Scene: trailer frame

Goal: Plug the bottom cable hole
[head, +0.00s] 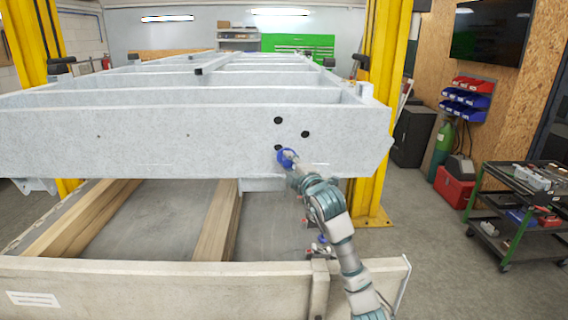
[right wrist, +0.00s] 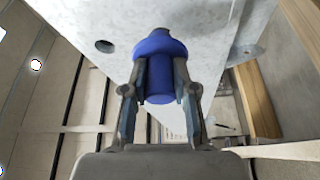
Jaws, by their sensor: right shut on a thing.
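The grey trailer frame (head: 180,140) spans the head view, with dark round cable holes in its front beam. The top hole (head: 278,120) and the right hole (head: 305,134) are open. The bottom hole (head: 278,148) is partly hidden behind a blue plug (head: 287,156). My right gripper (head: 290,163) is shut on this plug, just in front of the beam. In the right wrist view the blue plug (right wrist: 158,65) sits between both fingers (right wrist: 159,82), its wide end towards the beam; I cannot tell whether it touches. My left gripper is not in view.
A pale lower beam (head: 160,280) crosses the foreground, with wooden beams (head: 218,225) behind it. A yellow post (head: 381,120) stands just behind the frame's right end. A tool cart (head: 520,205) and a red box (head: 455,188) stand at right. Floor between is clear.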

